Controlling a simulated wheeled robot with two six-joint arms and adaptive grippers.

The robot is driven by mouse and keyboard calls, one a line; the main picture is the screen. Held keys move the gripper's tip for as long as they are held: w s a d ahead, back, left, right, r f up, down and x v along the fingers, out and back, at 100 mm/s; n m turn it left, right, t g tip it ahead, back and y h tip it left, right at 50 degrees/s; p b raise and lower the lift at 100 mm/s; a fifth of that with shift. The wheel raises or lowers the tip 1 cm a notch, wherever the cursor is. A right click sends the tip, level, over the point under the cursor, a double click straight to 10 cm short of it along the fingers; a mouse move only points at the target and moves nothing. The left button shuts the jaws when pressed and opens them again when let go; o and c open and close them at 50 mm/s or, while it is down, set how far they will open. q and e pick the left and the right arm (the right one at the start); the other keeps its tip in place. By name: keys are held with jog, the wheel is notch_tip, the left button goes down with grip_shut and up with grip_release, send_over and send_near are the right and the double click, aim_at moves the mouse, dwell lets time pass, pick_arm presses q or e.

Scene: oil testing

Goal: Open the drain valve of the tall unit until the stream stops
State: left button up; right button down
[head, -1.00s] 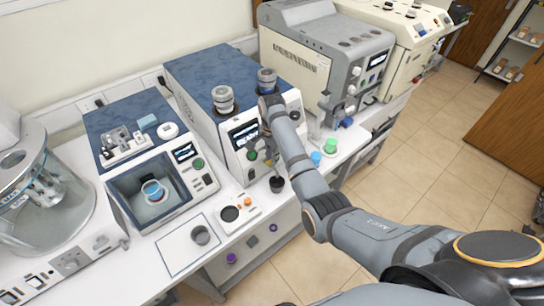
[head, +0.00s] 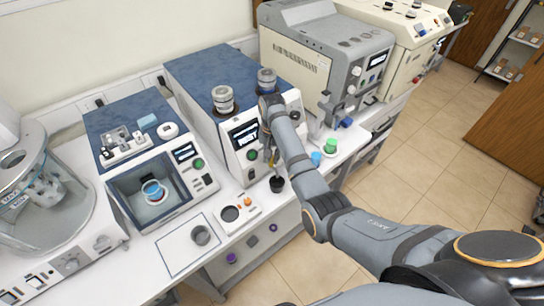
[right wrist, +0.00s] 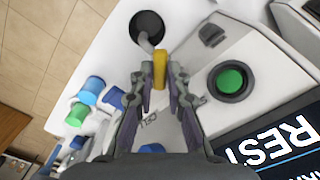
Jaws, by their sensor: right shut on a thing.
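My right gripper (right wrist: 158,80) is shut on the yellow drain valve handle (right wrist: 160,67) at the unit's front. Below the handle, a grey spout (right wrist: 145,42) points into a black cup (right wrist: 147,25). The cup also shows in the head view (head: 277,184). I cannot make out a stream. My left gripper is not in view.
A low unit (head: 136,183) with an open chamber stands to the left. A grey unit (head: 318,50) stands to the right. Green (head: 330,146) and light blue (head: 316,158) containers stand near my right forearm. The bench front edge is close to the cup.

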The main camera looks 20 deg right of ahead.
aim_at(272, 160)
jog(key=n, duration=0.9)
jog(key=shift+n, duration=0.3)
dwell(0.3)
jog(key=c, duration=1.3)
grip_release()
notch_tip(272, 160, up, 8)
jog(key=shift+f, duration=0.25)
